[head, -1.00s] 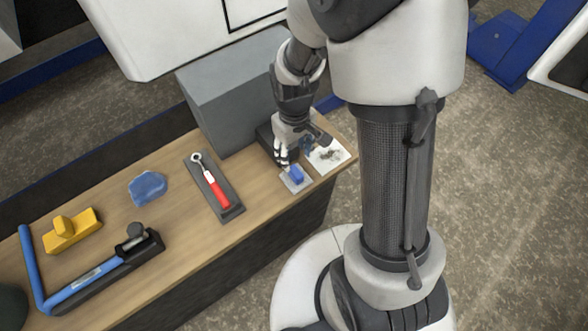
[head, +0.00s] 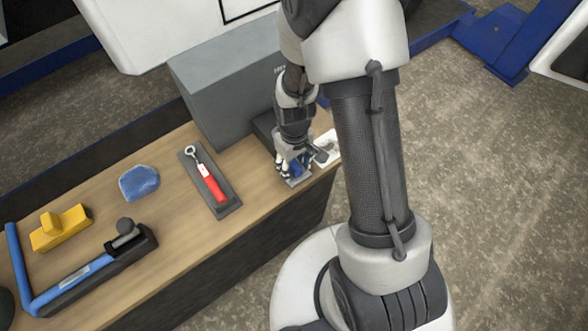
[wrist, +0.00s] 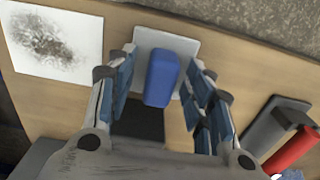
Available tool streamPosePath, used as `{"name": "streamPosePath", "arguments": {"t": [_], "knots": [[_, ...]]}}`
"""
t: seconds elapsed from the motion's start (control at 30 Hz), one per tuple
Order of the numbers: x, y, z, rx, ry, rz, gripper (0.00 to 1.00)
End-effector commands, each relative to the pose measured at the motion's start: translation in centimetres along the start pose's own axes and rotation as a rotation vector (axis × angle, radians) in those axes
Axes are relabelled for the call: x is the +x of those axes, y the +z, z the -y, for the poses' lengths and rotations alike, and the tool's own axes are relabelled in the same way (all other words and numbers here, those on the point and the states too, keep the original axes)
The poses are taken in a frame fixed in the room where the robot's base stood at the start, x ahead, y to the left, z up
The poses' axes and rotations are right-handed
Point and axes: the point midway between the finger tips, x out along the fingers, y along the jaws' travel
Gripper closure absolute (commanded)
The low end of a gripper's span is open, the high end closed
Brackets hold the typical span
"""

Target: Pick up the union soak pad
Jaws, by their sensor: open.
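A blue block (wrist: 161,78) stands on a pale square pad (wrist: 146,38) on the wooden bench. The block with its pad best fits the union soak pad, though no label shows. In the wrist view my gripper (wrist: 160,66) is open, with one finger on each side of the block and visible gaps between. In the head view my gripper (head: 294,168) is low over the bench's right end and covers most of the block. The pale pad's edge (head: 299,182) shows below the fingers.
A white sheet with a dark stain (wrist: 55,40) lies beside the pad. A red-handled wrench (head: 209,182) lies on a dark tray. A grey box (head: 215,95) stands behind. A blue cloth (head: 139,183), a yellow block (head: 60,228) and a blue-handled tool (head: 75,280) lie left.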

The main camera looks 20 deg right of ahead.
Motion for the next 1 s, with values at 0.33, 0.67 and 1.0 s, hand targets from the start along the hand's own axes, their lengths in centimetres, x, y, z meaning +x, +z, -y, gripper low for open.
{"name": "streamPosePath", "arguments": {"t": [0.33,0.67,1.0], "knots": [[-0.15,-0.03,0.01,0.0,0.0,-0.001,0.67],[-0.15,-0.02,0.01,0.0,0.0,-0.001,0.89],[-0.16,-0.03,0.01,0.0,0.0,-0.001,1.0]]}}
